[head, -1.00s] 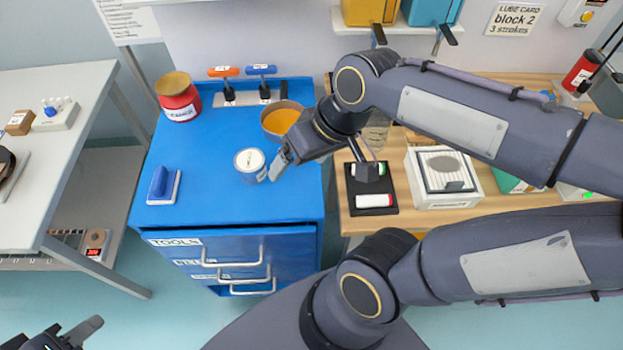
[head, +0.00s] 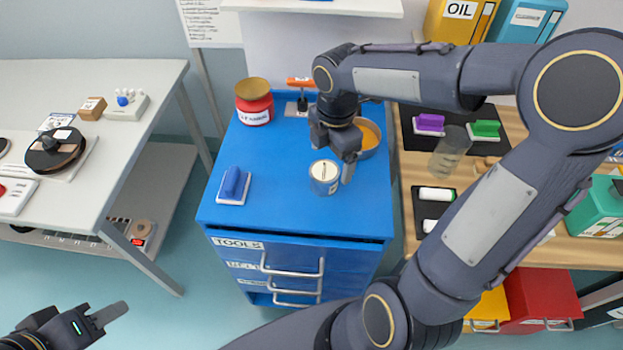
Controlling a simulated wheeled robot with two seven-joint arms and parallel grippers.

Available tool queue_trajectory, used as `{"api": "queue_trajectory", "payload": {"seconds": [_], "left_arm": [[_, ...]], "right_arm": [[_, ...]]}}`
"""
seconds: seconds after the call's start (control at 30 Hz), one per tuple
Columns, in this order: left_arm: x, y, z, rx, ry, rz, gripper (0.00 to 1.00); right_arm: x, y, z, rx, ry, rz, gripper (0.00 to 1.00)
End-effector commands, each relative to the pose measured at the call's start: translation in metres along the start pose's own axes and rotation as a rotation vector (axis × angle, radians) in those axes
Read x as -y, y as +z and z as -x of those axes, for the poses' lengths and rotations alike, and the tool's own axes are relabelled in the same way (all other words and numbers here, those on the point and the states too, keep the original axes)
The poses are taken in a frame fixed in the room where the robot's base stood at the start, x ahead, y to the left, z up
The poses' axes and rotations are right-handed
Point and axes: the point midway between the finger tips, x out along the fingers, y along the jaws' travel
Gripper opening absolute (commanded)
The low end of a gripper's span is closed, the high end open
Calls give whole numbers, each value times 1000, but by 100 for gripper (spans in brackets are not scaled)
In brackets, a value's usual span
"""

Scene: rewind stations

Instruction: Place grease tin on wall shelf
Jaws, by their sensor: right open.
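A small tin (head: 324,178) with a pale lid and a blue-grey side stands upright on the blue tool cabinet's top (head: 270,205); it seems to be the grease tin, but its label is too small to read. My right gripper (head: 338,166) is open and points down right at the tin, with a finger beside its right side. I cannot tell whether it touches.
A red jar (head: 254,106), an orange-handled tool (head: 300,84), an amber-filled bowl (head: 369,137) and a blue-handled block (head: 233,186) share the cabinet top. A wooden bench (head: 408,170) is at right. OIL (head: 459,20) and blue (head: 526,18) bins are at top right.

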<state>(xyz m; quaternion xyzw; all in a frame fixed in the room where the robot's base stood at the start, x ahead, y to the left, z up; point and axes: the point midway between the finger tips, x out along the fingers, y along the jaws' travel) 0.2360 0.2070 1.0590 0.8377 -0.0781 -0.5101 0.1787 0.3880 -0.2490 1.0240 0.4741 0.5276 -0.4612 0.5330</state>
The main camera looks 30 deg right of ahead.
Motion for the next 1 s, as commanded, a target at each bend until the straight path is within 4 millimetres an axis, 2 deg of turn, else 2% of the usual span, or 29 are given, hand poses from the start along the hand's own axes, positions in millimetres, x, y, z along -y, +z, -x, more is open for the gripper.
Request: {"api": "queue_trajectory", "payload": {"seconds": [0.17,0.7,1.0], "left_arm": [[0,0,0,0,0,0,36],[-2,-2,4,0,0,0,36],[-2,-2,4,0,0,0,36]], "right_arm": [[-10,2,-14,6,-24,113,87],[-13,-1,-81,5,-24,111,87],[-14,0,-86,6,-21,110,87]]}}
